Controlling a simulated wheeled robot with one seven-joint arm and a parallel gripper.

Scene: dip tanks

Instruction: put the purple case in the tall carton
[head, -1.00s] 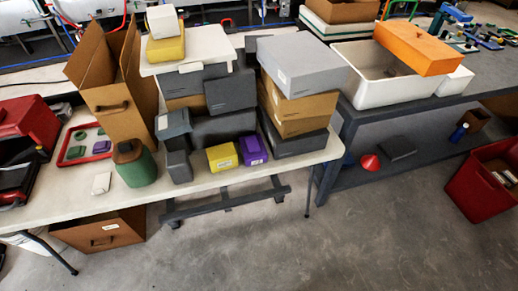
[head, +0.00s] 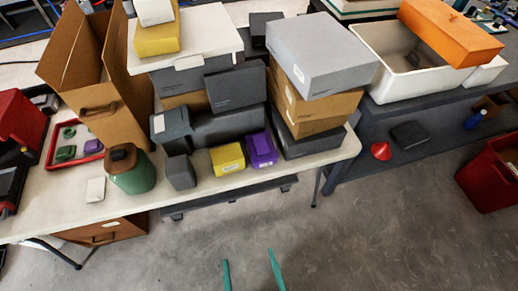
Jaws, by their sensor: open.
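The purple case (head: 261,149) sits on the white table near its front edge, right of a yellow case (head: 227,158) and against dark boxes behind. The tall carton (head: 100,75) is brown cardboard with raised open flags of cardboard at its top; it stands at the table's left part, behind the green jug. Its inside is mostly hidden. My gripper (head: 250,268) shows only as two green fingertips at the bottom edge. They are apart, with nothing between them, over the floor in front of the table.
A green jug (head: 131,169) and a dark grey box (head: 180,172) stand between carton and purple case. Stacked boxes (head: 319,62) rise behind and right of the case. A red tray (head: 66,145) lies left. The floor (head: 330,235) in front is clear.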

